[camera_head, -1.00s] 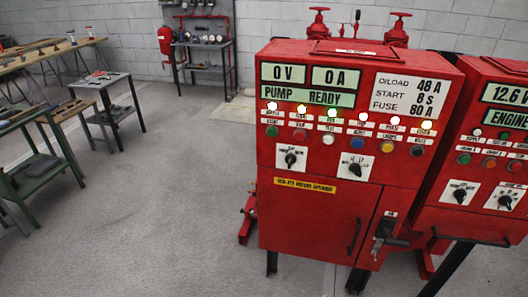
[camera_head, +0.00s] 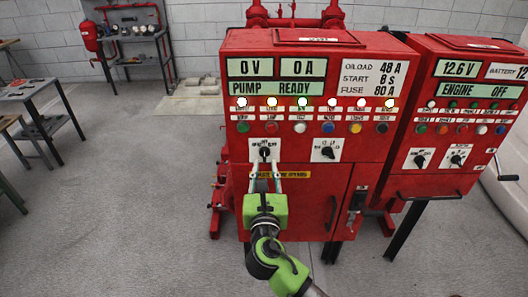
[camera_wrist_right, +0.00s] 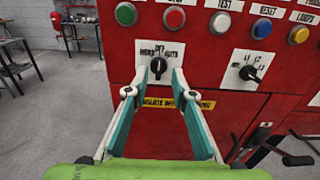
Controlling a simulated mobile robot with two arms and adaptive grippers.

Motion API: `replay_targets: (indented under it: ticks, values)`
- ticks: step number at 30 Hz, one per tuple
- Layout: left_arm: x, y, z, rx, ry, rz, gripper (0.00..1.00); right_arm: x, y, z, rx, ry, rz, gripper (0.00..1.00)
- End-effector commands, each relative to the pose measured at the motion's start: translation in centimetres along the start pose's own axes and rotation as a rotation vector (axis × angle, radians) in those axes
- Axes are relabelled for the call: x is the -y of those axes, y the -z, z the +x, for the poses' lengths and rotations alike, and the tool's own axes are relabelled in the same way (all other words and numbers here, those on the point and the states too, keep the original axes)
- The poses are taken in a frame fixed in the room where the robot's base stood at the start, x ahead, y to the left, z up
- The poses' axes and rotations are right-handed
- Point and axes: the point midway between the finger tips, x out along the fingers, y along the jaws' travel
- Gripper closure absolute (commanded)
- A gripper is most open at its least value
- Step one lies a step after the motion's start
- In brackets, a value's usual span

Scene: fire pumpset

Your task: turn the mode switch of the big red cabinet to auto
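The big red cabinet (camera_head: 300,209) stands in the centre of the head view. Its mode switch (camera_head: 264,151) is a black knob on a white plate at the left, also seen in the right wrist view (camera_wrist_right: 158,66). The plate's lettering shows OFF at the top and AUTO at the right; the knob looks roughly upright, towards OFF. My right gripper (camera_head: 265,171) is open in front of the switch. In the right wrist view its fingertips (camera_wrist_right: 158,74) lie to either side of the knob, with gaps; I cannot tell the depth left. My left gripper is not in view.
A second black knob (camera_head: 326,149) sits right of the mode switch, below a row of coloured buttons. A door handle (camera_head: 332,213) and a lever (camera_head: 355,203) are lower right. A smaller red cabinet (camera_head: 446,182) stands at the right.

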Motion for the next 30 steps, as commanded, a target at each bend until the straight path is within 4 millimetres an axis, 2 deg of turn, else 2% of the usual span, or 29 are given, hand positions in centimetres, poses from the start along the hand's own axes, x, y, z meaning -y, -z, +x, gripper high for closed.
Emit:
replay_targets:
  ticks: [1,6,12,25,27,28,30]
  values:
    - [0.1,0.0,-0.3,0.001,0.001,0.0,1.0,0.0,-0.3,1.1,0.001,0.0,0.0,0.76]
    - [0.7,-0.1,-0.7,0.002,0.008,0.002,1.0,0.0,-0.1,4.1,-0.001,0.001,0.0,0.76]
    - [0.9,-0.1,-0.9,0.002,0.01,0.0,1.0,0.0,0.1,6.2,-0.002,0.0,0.001,0.76]
    - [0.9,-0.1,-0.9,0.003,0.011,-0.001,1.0,-0.1,0.1,6.9,-0.002,-0.002,0.003,0.76]
    - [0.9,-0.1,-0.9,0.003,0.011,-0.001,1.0,0.0,0.1,6.9,-0.002,-0.001,0.003,0.95]
    - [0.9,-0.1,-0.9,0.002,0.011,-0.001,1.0,0.0,0.1,6.9,-0.002,-0.001,0.003,1.0]
    - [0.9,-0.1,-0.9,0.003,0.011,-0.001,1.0,0.0,0.1,6.9,-0.002,-0.001,0.003,1.0]
